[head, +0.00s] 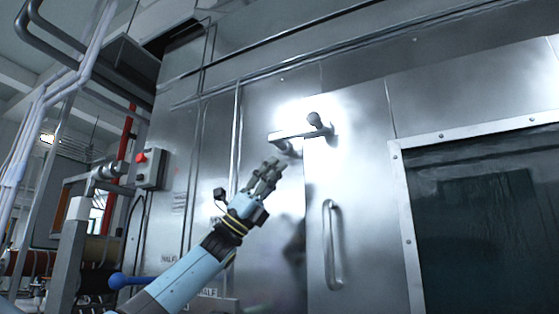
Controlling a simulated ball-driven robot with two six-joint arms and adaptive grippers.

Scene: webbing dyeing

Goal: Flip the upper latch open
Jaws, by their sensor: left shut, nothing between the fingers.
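The upper latch (295,132) is a metal bar with a dark round knob, mounted across the seam of a steel cabinet door (352,180). It lies roughly level, and its left end bends down a little. My left gripper (274,164) is shut and empty. Its fingertips are just below and left of the latch's left end. I cannot tell whether they touch it. My right gripper is not in view.
A vertical door handle (329,245) sits below the latch. A framed dark window (485,210) is at the right. A control box with a red button (147,166) and white pipes (45,100) are at the left.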

